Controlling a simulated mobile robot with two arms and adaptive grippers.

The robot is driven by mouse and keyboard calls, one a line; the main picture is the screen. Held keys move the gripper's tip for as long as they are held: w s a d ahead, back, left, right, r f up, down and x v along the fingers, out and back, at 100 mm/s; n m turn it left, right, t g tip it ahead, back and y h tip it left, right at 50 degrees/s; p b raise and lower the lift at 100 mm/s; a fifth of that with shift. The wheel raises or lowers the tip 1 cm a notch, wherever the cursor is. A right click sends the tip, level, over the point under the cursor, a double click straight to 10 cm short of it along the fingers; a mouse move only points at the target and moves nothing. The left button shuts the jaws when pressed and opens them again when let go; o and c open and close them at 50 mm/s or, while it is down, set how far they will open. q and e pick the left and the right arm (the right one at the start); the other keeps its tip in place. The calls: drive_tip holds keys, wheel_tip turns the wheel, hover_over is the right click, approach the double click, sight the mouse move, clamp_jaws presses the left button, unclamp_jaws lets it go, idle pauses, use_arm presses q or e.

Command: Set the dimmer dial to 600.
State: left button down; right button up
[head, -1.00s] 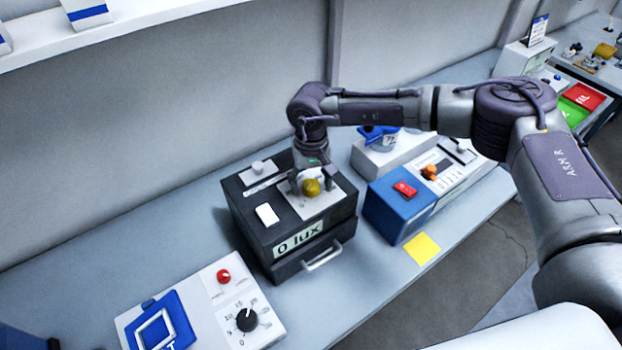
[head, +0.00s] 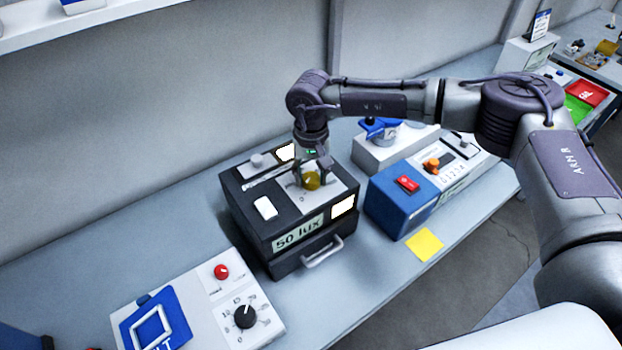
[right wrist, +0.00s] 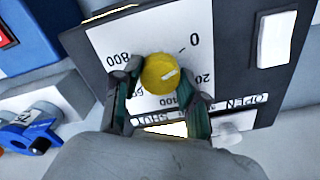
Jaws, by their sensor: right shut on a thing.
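The yellow dimmer dial (head: 312,181) sits on a pale plate on top of a black box (head: 262,226). The box's front display (head: 298,234) reads 50 lux. My right gripper (head: 312,173) reaches down from above and is shut on the dial. In the right wrist view the dial (right wrist: 158,73) is between the two fingers, and its white mark points between the 0 and the 200 on the printed scale. The scale also shows 800; the 400 and 600 are partly covered by the fingers. My left gripper is not in view.
A white switch (head: 265,208), a grey knob (head: 257,160) and a drawer handle (head: 322,252) are on the black box. A blue box with a red switch (head: 407,184) stands to the right. A white panel with a black knob (head: 245,316) lies front left. A yellow note (head: 425,245) lies near the edge.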

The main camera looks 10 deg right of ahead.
drive_tip(key=m+b, duration=0.9)
drive_tip(key=b, duration=0.1)
drive_tip(key=shift+f, duration=0.2)
drive_tip(key=m+b, duration=0.2)
drive_tip(key=shift+m, duration=0.4)
drive_tip(key=m+b, duration=0.3)
drive_tip(key=shift+r+m, duration=0.1)
drive_tip(key=shift+m, duration=0.2)
drive_tip(key=m+b, duration=0.2)
drive_tip(key=m, duration=0.2)
drive_tip(key=shift+m, duration=0.3)
drive_tip(key=m+b, duration=0.2)
drive_tip(key=m, duration=0.2)
drive_tip(key=shift+r+m, duration=0.1)
drive_tip(key=shift+m, duration=0.2)
drive_tip(key=m+b, duration=0.1)
drive_tip(key=m, duration=0.3)
drive_tip(key=shift+r+m+b, duration=0.1)
drive_tip(key=shift+m+b, duration=0.7)
drive_tip(key=shift+m, duration=1.9)
